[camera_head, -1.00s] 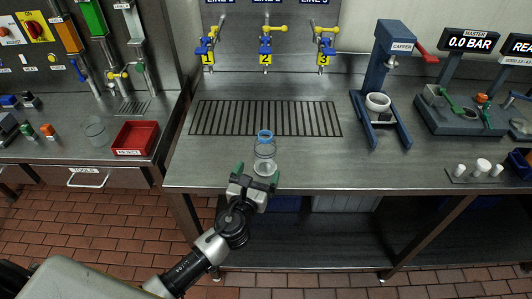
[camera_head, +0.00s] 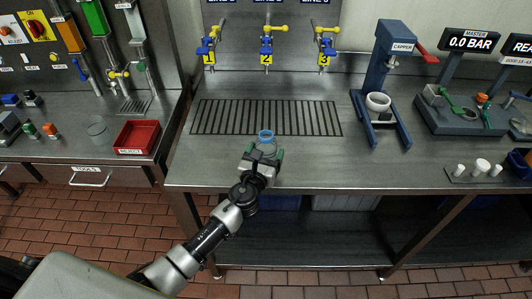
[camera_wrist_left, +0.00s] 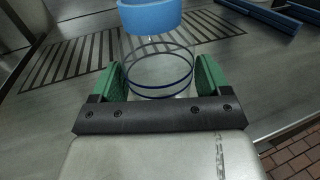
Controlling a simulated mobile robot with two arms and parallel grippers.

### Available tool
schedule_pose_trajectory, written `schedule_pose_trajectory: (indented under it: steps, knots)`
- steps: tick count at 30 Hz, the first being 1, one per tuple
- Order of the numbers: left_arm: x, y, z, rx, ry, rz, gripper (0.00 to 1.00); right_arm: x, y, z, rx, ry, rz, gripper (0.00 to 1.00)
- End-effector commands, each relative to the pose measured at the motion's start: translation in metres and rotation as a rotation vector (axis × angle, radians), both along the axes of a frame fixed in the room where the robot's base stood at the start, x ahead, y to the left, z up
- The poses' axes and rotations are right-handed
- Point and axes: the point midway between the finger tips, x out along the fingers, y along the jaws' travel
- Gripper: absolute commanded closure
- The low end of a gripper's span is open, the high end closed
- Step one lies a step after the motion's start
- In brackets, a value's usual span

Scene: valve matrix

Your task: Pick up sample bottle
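The sample bottle is clear with a blue neck ring (camera_head: 265,136) and stands upright near the bench's front edge. My left gripper (camera_head: 264,156) reaches it from the front, with its green fingers on either side of the bottle. In the left wrist view the clear bottle body (camera_wrist_left: 160,72) lies between the two green fingertips (camera_wrist_left: 158,78), with thin gaps seeming to show beside it. The gripper looks open around the bottle; the bottle's lower part is partly hidden by the gripper in the head view. My right gripper is not in view.
A drain grate (camera_head: 265,118) lies behind the bottle, below several blue and yellow taps (camera_head: 266,48). A blue capper (camera_head: 388,85) stands to the right. A red reject bin (camera_head: 137,137) and a clear beaker (camera_head: 97,133) are on the left bench. The bench around the bottle is clear.

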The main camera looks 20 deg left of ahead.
Motion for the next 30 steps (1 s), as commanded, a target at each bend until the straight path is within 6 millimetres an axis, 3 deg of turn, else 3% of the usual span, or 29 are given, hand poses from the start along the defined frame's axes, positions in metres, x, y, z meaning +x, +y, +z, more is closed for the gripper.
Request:
schedule_pose_trajectory:
  steps: [1, 7, 17, 20, 25, 30]
  knots:
    - [0.0, 0.0, 0.0, 0.0, 0.0, 0.0, 0.31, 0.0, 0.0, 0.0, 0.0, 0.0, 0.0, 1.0]
    - [0.0, 0.0, 0.0, 0.001, 0.0, 0.0, 0.61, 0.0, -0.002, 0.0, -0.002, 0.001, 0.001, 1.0]
    - [0.0, 0.0, 0.005, 0.002, -0.001, 0.0, 0.61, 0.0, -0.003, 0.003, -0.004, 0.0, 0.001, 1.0]
    - [0.0, 0.0, 0.015, 0.001, -0.002, 0.0, 0.61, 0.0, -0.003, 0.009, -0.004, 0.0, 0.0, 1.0]
    - [0.0, 0.0, 0.047, 0.002, -0.005, -0.001, 0.61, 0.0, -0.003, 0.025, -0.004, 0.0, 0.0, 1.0]
    - [-0.025, -0.029, 0.065, -0.003, -0.002, -0.004, 0.61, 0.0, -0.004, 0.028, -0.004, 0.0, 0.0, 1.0]
